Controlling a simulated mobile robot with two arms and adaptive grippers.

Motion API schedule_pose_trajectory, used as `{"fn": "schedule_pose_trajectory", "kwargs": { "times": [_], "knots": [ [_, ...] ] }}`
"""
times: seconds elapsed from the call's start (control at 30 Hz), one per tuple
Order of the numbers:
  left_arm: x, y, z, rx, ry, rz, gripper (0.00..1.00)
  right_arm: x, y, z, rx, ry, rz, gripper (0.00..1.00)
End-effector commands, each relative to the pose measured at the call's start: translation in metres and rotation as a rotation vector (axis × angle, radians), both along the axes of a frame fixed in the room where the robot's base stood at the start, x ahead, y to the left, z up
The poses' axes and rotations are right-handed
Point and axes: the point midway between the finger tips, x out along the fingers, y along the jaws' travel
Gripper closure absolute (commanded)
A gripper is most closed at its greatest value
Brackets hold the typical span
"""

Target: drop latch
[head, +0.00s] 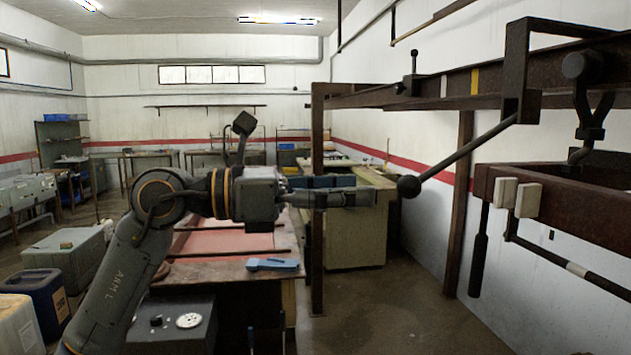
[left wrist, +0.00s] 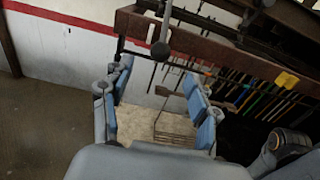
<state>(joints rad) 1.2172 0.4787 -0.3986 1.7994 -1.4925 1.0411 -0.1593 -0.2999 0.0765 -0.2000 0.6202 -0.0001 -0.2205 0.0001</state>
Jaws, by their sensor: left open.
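A dark lever (head: 460,157) slopes down to the left from a bracket (head: 522,75) around the rusty rail (head: 450,84). It ends in a black ball knob (head: 409,186). A small upright latch-like pin (head: 413,75) with a knob stands on the rail further left; I cannot tell which part is the drop latch. My left gripper (head: 372,197) points right, its tips close to the ball knob in the head view. In the left wrist view, the left gripper (left wrist: 158,78) is open and empty, with a ball knob (left wrist: 160,50) beyond its blue-padded fingers.
A rusty beam (head: 560,190) with two pale blocks (head: 516,196) and hanging handles stands at the right. A workbench (head: 225,250) with a blue tool (head: 272,264) lies below. The floor (head: 420,300) at lower right is clear.

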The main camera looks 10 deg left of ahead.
Motion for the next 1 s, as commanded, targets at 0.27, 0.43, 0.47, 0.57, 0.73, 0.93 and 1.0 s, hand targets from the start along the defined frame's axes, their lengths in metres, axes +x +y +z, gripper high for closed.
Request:
{"fn": "schedule_pose_trajectory", "kwargs": {
  "times": [0.27,0.43,0.47,0.57,0.73,0.93,1.0],
  "knots": [
    [0.014,-0.044,0.002,-0.001,0.002,-0.002,0.40,-0.001,-0.001,0.014,-0.001,0.001,0.000,0.43],
    [0.021,-0.066,0.001,-0.002,0.002,-0.002,0.40,-0.001,-0.002,0.018,-0.002,0.001,0.001,0.43],
    [0.022,-0.069,0.001,-0.002,0.002,-0.002,0.40,-0.001,-0.002,0.018,-0.002,0.001,0.001,0.43],
    [0.025,-0.077,0.001,-0.002,0.002,-0.001,0.40,-0.001,-0.003,0.020,-0.003,0.000,0.001,0.43],
    [0.027,-0.084,0.000,-0.002,0.002,0.000,0.40,-0.001,-0.004,0.020,-0.005,0.001,0.002,0.43],
    [0.028,-0.084,0.000,-0.002,0.000,0.000,0.40,-0.001,-0.005,0.020,-0.005,0.001,0.002,0.43],
    [0.028,-0.084,0.000,-0.002,0.000,0.000,0.40,-0.001,-0.005,0.020,-0.005,0.000,0.002,0.43]
  ]
}}
